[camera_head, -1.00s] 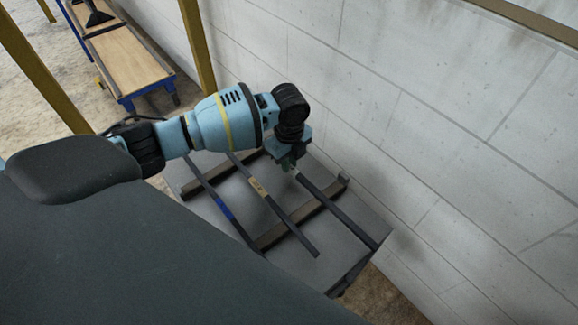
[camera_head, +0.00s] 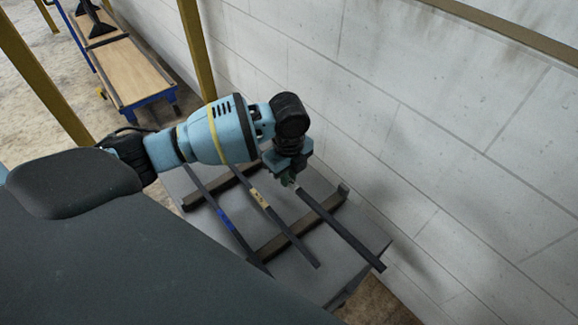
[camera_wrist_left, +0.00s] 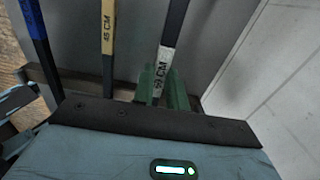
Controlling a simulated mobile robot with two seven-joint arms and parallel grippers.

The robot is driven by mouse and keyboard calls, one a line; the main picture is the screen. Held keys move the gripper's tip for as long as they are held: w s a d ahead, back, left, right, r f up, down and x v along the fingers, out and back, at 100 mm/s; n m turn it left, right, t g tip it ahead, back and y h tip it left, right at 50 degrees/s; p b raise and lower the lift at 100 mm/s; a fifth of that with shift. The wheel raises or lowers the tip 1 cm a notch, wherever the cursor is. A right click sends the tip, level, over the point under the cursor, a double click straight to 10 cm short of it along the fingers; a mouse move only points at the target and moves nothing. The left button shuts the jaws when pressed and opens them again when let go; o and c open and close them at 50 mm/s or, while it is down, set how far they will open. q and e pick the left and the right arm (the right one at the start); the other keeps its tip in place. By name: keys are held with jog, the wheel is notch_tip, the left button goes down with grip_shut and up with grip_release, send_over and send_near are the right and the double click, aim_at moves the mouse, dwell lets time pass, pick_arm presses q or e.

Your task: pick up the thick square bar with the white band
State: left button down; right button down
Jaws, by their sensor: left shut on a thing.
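The dark square bar with the white band (camera_head: 345,234) runs from my left gripper down to the right, its near end reaching past the grey table's edge. In the left wrist view its white band (camera_wrist_left: 163,68), printed with a length in CM, sits just beyond the green fingers. My left gripper (camera_head: 289,181) is shut on this bar near the band; the fingers also show in the wrist view (camera_wrist_left: 160,88). I cannot tell how far the bar is off its supports. My right gripper is not in view.
A bar with a yellow band (camera_head: 260,198) and one with a blue band (camera_head: 224,219) lie to the left across brown supports (camera_head: 273,246) on the grey table (camera_head: 325,283). A white block wall (camera_head: 450,150) stands close on the right. A wooden-topped cart (camera_head: 130,72) is farther back.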

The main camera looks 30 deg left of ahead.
pick_arm(q)
jog(key=s+d, duration=0.2)
jog(key=s, duration=0.1)
jog(key=s+d+r, duration=0.1)
jog(key=s, duration=0.3)
jog(key=s+d+p, duration=0.1)
jog(key=s+d, duration=0.1)
jog(key=s, duration=0.2)
jog(key=shift+d+r, duration=0.2)
jog(key=shift+d, duration=0.15)
